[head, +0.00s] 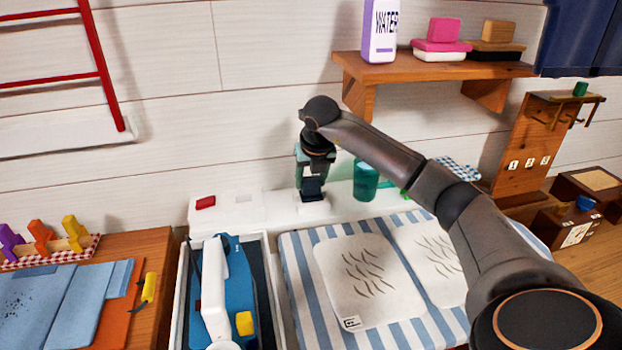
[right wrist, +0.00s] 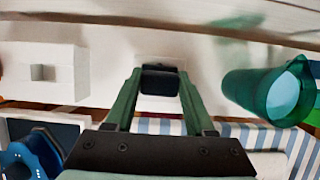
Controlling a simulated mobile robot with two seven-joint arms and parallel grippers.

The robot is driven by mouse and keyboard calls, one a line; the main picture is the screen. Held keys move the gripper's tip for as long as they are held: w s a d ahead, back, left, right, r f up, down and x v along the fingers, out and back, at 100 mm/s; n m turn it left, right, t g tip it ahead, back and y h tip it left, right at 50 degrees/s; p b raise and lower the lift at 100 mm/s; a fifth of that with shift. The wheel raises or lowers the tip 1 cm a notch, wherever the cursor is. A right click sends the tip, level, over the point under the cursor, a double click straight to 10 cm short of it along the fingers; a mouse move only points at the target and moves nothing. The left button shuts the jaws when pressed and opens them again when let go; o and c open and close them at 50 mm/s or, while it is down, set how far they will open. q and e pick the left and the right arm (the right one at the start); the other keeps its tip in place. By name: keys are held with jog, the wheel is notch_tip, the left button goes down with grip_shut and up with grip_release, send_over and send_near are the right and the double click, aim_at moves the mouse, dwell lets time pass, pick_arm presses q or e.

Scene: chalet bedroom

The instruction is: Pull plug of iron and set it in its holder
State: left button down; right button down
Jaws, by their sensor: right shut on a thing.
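My right gripper (head: 313,176) points down at the back of the ironing area, its green fingers shut on a black plug (head: 312,189). In the right wrist view the plug (right wrist: 160,80) sits between the fingertips, over a small white block (right wrist: 160,108). I cannot tell how far it is seated in that block. The blue and white iron (head: 240,285) lies in a grey-edged tray (head: 178,320). My left gripper is not in view.
A green cup (head: 366,180) stands close right of my right gripper. A striped ironing board (head: 300,265) with white cloths (head: 365,275) lies in front. A shelf (head: 430,72) with a water bottle (head: 380,30) is above right. A red switch (head: 205,202) is at left.

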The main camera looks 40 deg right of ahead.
jog(key=shift+f, duration=0.15)
jog(key=shift+c, duration=0.9)
grip_release()
jog(key=v, duration=1.2)
jog(key=shift+r+p, duration=0.25)
jog(key=shift+p, duration=0.05)
jog(key=shift+s, duration=0.1)
